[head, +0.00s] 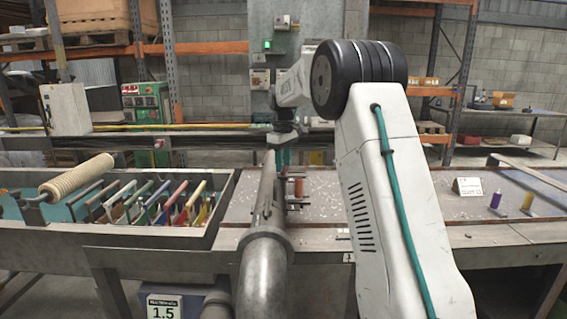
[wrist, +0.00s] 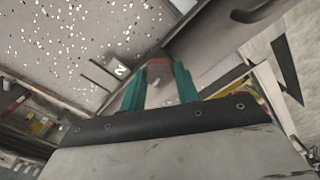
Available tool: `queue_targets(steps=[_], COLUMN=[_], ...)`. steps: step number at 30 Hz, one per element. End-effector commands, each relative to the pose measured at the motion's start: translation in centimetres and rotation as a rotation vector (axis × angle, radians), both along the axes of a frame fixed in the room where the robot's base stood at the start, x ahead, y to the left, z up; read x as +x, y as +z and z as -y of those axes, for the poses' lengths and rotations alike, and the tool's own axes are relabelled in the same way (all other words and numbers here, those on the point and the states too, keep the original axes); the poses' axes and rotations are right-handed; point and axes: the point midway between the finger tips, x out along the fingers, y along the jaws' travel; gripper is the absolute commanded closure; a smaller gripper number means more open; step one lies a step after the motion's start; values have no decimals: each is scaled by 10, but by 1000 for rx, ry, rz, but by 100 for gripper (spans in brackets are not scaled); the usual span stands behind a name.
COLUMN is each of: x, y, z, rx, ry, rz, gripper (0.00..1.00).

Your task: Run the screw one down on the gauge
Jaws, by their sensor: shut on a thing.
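My gripper (head: 284,156) is over the bench behind the grey pipe in the head view, its teal fingers pointing down. In the wrist view my gripper (wrist: 159,80) is shut on a small reddish-brown thing (wrist: 158,68), mostly hidden between the fingertips. I cannot tell whether this is the screw. An orange-brown cylinder (head: 299,187) stands upright on the bench just right of the pipe, below and right of the fingers. A purple cylinder (head: 495,200) and a yellow cylinder (head: 528,201) stand far right. I cannot clearly make out the gauge.
The grey pipe (head: 264,262) rises in front of the bench and partly hides the work area. A bin (head: 226,205) with several coloured frames is on the left, near a cream ribbed roll (head: 77,176). A white card (head: 467,187) stands right. A tag marked 2 (wrist: 120,71) lies near the fingers.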

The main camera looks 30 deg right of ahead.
Motion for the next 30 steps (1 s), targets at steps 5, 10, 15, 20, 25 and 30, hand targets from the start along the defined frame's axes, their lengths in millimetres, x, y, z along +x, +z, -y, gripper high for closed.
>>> queue_targets(steps=[5,10,15,20,25,30], x=[-1,-1,-1,-1,-1,-1], y=[0,0,0,0,0,0], z=[0,0,0,0,0,0], rx=[1,0,0,0,0,-1], ry=[-166,-327,-488,-641,-802,-963], rz=[-4,-3,-3,-3,-3,-3], gripper=[91,91,91,91,91,91])
